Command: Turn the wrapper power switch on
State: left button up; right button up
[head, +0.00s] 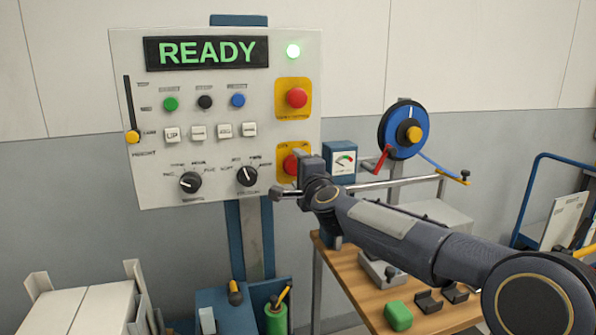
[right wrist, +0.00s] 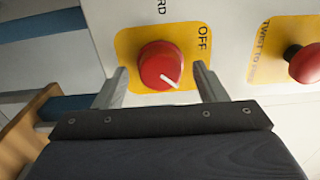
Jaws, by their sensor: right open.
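The power switch is a red round knob (head: 290,164) on a yellow plate at the lower right of the control panel (head: 215,120). My right gripper (head: 302,160) partly hides it in the head view. In the right wrist view the knob (right wrist: 158,62) lies between the two open fingers of my right gripper (right wrist: 160,76), one on each side, with visible gaps. The knob's white pointer slants to the lower right there, away from the OFF label at the upper right. My left gripper is out of view.
A red stop button (head: 297,98) on another yellow plate sits above the switch. Black dials (head: 247,176), coloured buttons and a slider (head: 132,136) are to the left. A gauge box (head: 341,161) and blue strap reel (head: 403,130) stand right, beyond my arm. A wooden bench (head: 352,283) is below.

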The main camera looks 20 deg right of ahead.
jog(key=s, duration=0.7)
jog(key=shift+b, duration=0.35)
jog(key=shift+s+d, duration=0.1)
jog(key=s+f+n+g+y+p, duration=0.1)
jog(key=s+f+n+g+p, duration=0.2)
jog(key=s, duration=0.9)
jog(key=s+f+n+g+y+p, duration=0.1)
jog(key=s+f+n+g+p, duration=0.2)
jog(key=s, duration=1)
jog(key=s+f+n+g+y+p, duration=0.1)
jog(key=s+f+n+g+p, duration=0.2)
jog(key=s+f+n+g, duration=0.3)
jog(key=s+f+n, duration=0.4)
jog(key=s+f, duration=0.1)
jog(key=s, duration=0.1)
jog(key=shift+s+d+f, duration=0.15)
jog(key=shift+d, duration=0.15)
